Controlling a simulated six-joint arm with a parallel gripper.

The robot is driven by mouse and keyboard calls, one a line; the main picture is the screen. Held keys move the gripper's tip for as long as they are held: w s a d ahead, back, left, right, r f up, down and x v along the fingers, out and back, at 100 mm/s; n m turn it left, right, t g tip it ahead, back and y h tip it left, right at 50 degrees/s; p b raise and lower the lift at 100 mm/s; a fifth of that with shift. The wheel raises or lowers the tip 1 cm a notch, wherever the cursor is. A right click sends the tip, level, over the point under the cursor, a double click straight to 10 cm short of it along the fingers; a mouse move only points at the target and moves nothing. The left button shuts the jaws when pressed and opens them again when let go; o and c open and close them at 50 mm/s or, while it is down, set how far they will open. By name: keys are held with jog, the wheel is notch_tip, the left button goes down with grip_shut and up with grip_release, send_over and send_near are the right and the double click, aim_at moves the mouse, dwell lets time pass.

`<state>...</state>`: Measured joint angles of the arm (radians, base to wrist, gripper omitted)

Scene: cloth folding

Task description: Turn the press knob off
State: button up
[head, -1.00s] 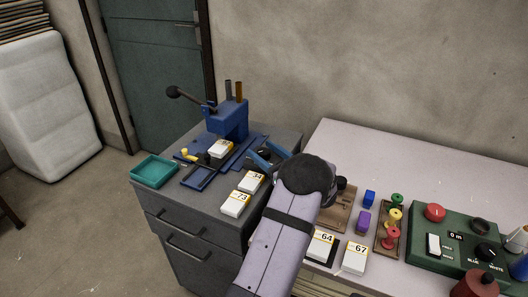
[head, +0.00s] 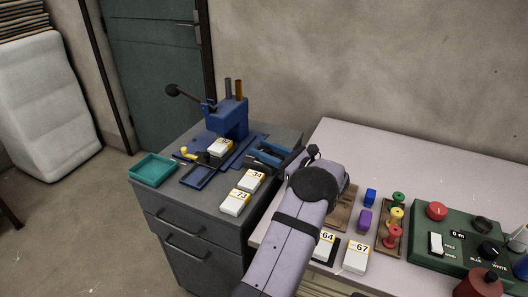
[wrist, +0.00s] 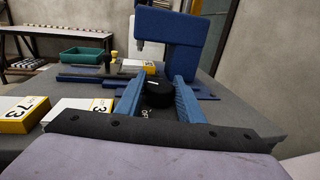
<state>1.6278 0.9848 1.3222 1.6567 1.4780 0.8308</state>
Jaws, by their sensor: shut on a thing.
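The press knob (wrist: 158,93) is a round black knob on the grey cabinet top, with white lettering on the surface just in front of it. My gripper (wrist: 163,92) has its two blue fingers on either side of the knob, shut on it. In the head view my gripper (head: 264,154) reaches low over the right part of the cabinet top, and the knob is hidden by it. The blue press (head: 232,118) with its black-balled lever stands behind and to the left; in the wrist view its blue body (wrist: 180,38) rises just beyond the knob.
Card boxes marked 34 (head: 251,179) and 73 (head: 235,202) lie close to my gripper's left. A teal tray (head: 153,169) is at the cabinet's left edge. The pale table (head: 420,150) to the right holds a green control box (head: 462,256) and coloured spools (head: 396,218).

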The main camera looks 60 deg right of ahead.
jog(key=shift+r, duration=0.1)
jog(key=o, duration=1.1)
jog(key=shift+c, duration=0.2)
jog(key=shift+s, duration=0.1)
jog(key=s+a, duration=0.1)
jog(key=s, duration=0.6)
jog(key=shift+a+b, duration=0.15)
jog(key=shift+b, duration=0.15)
